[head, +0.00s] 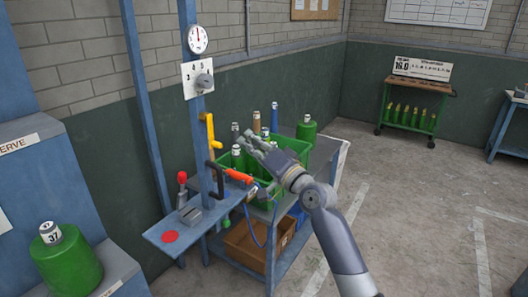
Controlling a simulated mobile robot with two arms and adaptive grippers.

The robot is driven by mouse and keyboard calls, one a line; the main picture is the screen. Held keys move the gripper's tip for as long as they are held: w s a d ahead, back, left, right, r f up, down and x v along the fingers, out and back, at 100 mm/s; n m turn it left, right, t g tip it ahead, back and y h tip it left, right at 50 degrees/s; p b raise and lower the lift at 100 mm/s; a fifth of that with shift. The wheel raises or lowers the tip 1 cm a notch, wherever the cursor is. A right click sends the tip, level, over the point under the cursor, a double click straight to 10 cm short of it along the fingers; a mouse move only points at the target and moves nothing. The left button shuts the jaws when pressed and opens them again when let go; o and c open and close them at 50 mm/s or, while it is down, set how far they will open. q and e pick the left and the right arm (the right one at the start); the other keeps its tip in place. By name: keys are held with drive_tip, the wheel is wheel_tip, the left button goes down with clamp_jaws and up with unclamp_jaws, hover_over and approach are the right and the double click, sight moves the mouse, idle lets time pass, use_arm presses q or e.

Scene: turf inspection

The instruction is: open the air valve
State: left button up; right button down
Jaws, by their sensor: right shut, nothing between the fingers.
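A yellow lever (210,130) is on the blue post, its long part upright; it looks like the air valve, though no label on it can be read. A white round gauge (197,39) is higher on the post, above a numbered plate with a grey knob (203,81). An orange-handled tool (238,175) is at the post below the lever, near a blue hose (258,232). My right gripper (252,142) is shut and empty, to the right of the lever and apart from it, over the green crate. My left gripper is out of view.
A green crate (262,187) with several bottles stands on a grey cart right of the post. A blue shelf (172,236) at the post carries a red-knobbed lever (182,188). A green canister (66,262) stands at lower left.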

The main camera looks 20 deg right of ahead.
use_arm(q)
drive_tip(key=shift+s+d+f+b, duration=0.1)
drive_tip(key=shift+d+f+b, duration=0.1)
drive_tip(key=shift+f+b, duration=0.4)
use_arm(e)
drive_tip(key=v, duration=0.5)
drive_tip(key=shift+s+d+r, duration=0.1)
drive_tip(key=shift+d+r, duration=0.1)
drive_tip(key=shift+d, duration=0.1)
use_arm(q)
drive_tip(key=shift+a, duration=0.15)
